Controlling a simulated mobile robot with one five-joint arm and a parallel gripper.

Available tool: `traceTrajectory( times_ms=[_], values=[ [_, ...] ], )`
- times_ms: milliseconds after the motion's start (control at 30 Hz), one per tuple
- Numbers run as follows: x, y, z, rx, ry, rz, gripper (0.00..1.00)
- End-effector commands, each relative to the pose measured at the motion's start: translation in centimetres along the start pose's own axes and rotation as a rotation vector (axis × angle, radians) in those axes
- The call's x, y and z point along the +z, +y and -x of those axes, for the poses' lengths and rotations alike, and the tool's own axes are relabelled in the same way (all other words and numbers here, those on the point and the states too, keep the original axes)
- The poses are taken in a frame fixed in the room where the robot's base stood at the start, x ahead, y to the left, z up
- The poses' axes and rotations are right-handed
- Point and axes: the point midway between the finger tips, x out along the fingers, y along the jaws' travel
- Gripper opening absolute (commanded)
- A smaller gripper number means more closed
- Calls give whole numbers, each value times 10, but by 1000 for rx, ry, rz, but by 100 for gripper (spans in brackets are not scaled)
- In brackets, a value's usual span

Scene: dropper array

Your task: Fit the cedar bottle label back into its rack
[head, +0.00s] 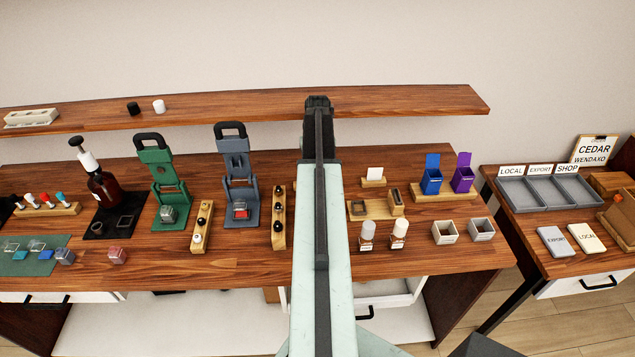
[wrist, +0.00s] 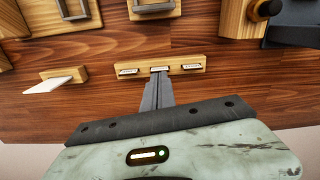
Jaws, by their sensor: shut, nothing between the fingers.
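A small wooden rack (wrist: 178,70) lies across the middle of the wrist view. It holds three small pale labels: left (wrist: 128,71), middle (wrist: 160,69) and right (wrist: 192,66). Their print is too small to read, so I cannot tell which is cedar. My gripper (wrist: 160,77) is shut and empty, with its fingertips right at the middle label. I cannot tell whether they touch it. In the head view my arm hides the rack and the fingertips.
A white card in a wooden stand (wrist: 60,84) is left of the rack in the wrist view. Wooden blocks and holders (wrist: 153,7) are close by. A green press (head: 161,175) and a grey press (head: 238,180) stand left of my arm. A CEDAR sign (head: 594,149) stands far right.

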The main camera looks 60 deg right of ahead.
Motion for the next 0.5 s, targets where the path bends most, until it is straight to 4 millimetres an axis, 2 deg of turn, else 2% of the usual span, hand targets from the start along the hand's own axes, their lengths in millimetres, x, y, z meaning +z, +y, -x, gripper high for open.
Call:
traceTrajectory(
  times_ms=[500],
  values=[
    [0,-1,-9,0,0,1,0]
  ],
)
